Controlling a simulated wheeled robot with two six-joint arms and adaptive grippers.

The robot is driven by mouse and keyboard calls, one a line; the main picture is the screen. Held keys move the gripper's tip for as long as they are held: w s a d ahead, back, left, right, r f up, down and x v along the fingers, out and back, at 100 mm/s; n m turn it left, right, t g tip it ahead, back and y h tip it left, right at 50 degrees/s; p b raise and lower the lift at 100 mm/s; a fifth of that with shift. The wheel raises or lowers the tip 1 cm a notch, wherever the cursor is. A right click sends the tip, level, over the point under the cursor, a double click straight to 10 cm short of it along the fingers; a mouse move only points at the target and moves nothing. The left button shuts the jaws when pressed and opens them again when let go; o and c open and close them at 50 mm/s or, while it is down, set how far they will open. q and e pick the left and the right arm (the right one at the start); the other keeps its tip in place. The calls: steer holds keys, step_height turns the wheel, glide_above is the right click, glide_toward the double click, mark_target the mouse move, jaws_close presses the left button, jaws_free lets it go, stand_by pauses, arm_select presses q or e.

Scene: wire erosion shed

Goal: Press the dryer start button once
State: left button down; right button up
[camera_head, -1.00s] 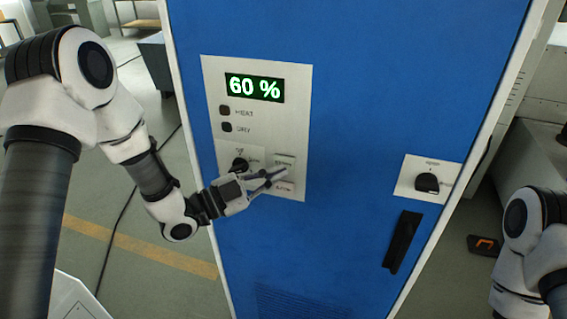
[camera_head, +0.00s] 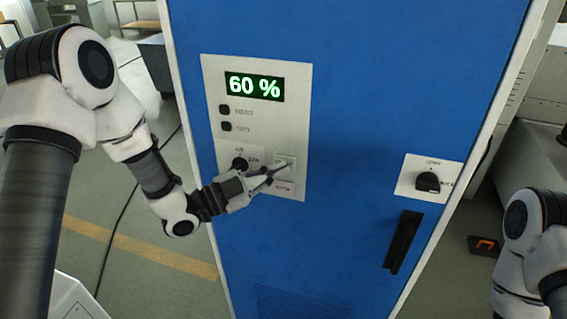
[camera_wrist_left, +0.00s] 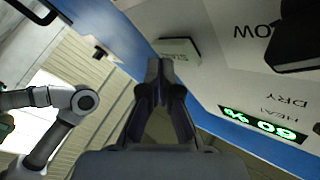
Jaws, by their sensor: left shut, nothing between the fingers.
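The blue dryer cabinet (camera_head: 375,95) fills the middle of the head view. Its pale panel (camera_head: 292,120) has a green "60 %" display (camera_head: 254,87) and two push buttons low on its right side. The upper button (camera_head: 288,160) is partly behind my fingertips, and the lower button (camera_head: 284,188) sits just below them. Their labels are too small to read surely. My left gripper (camera_head: 283,168) is shut and empty, its tips at the upper button. In the left wrist view the tips (camera_wrist_left: 160,70) are close to a pale button (camera_wrist_left: 180,47); contact cannot be told.
A black knob (camera_head: 239,163) sits left of the buttons, close to my left gripper. A rotary switch (camera_head: 427,182) and a black door handle (camera_head: 403,242) are on the right of the cabinet. A dark cable lies on the floor at left.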

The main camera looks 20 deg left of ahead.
arm_select(q)
steer(key=shift+w, duration=0.4)
stand_by(0.3)
steer(key=shift+s, duration=0.1)
steer(key=shift+s+b, duration=0.4)
steer(key=shift+s, duration=0.35)
steer(key=s+b, duration=0.1)
steer(key=s, duration=0.4)
steer(key=shift+a, duration=0.1)
stand_by(0.5)
